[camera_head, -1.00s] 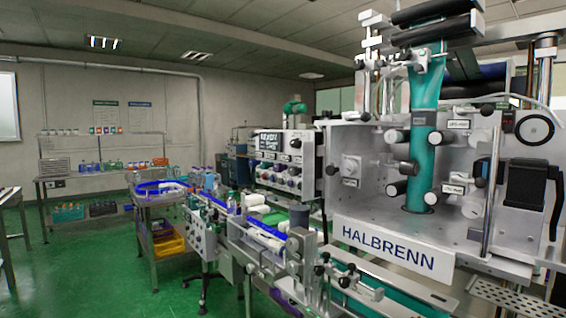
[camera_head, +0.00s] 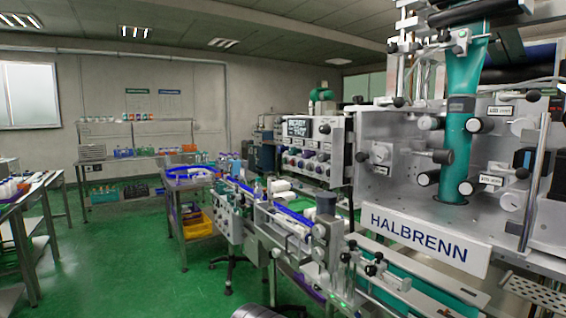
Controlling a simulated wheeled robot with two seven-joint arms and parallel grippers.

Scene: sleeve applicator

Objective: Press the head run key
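The sleeve applicator machine (camera_head: 400,150) stands on the right, with a white HALBRENN plate (camera_head: 428,241) on its front. Left of it is a grey control panel (camera_head: 318,150) with a small dark display (camera_head: 299,128) and rows of coloured keys and knobs (camera_head: 308,164) below. The key labels are too small to read, so I cannot tell which is the head run key. A teal sleeve web (camera_head: 458,150) runs down through the machine's rollers. Neither of my grippers shows in this view.
A conveyor (camera_head: 285,222) with blue rails runs in front of the panel. A yellow bin (camera_head: 198,222) sits under the infeed table. A side table (camera_head: 30,195) stands at the left, and shelves (camera_head: 135,160) line the back wall. Green floor (camera_head: 120,265) is open at the left.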

